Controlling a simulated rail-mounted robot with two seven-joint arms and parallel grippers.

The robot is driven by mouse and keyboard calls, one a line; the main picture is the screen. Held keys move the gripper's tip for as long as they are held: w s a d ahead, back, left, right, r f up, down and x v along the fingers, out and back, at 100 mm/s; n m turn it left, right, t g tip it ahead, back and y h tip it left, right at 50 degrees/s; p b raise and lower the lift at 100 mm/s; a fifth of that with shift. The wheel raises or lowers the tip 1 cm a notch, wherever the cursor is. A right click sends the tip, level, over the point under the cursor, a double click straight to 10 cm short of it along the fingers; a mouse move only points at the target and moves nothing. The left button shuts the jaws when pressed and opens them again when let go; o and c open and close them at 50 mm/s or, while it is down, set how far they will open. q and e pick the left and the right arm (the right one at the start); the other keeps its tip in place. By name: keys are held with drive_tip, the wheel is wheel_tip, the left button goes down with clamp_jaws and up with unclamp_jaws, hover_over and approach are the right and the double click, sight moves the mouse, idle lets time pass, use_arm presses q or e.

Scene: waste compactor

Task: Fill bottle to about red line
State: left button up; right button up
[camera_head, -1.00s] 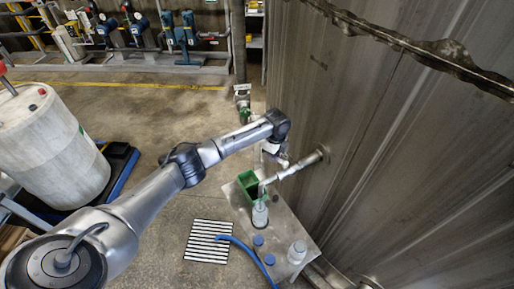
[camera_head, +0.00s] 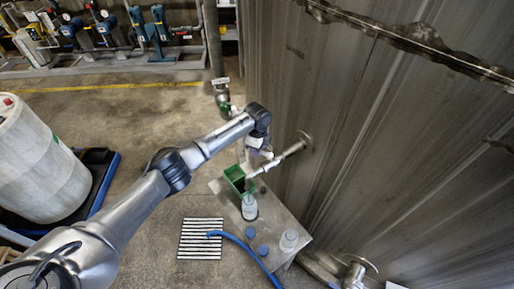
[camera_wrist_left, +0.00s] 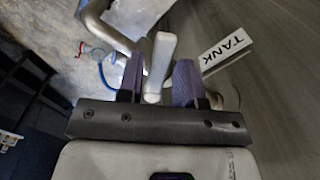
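A clear bottle (camera_head: 249,208) stands upright on a metal table (camera_head: 218,187), just below the end of a metal pipe (camera_head: 285,158) that comes out of the tank wall. Its red line and fill level are too small to make out. My left gripper (camera_head: 262,157) is beside this pipe, above the table. In the left wrist view its two purple-grey fingers (camera_wrist_left: 159,82) are apart, on either side of a pale lever-like bar (camera_wrist_left: 161,55). I see a slight gap at the left finger; contact at the right one is unclear. My right gripper is not in view.
A green box (camera_head: 236,178) stands behind the bottle. The tank wall (camera_head: 380,130) closes off the right.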

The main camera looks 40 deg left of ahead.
use_arm(q)
drive_tip(key=shift+o, duration=0.9)
wheel_tip(320, 180, up, 14)
drive_tip(key=b, duration=0.1)
drive_tip(key=shift+b, duration=0.35)
drive_tip(key=shift+f, duration=0.1)
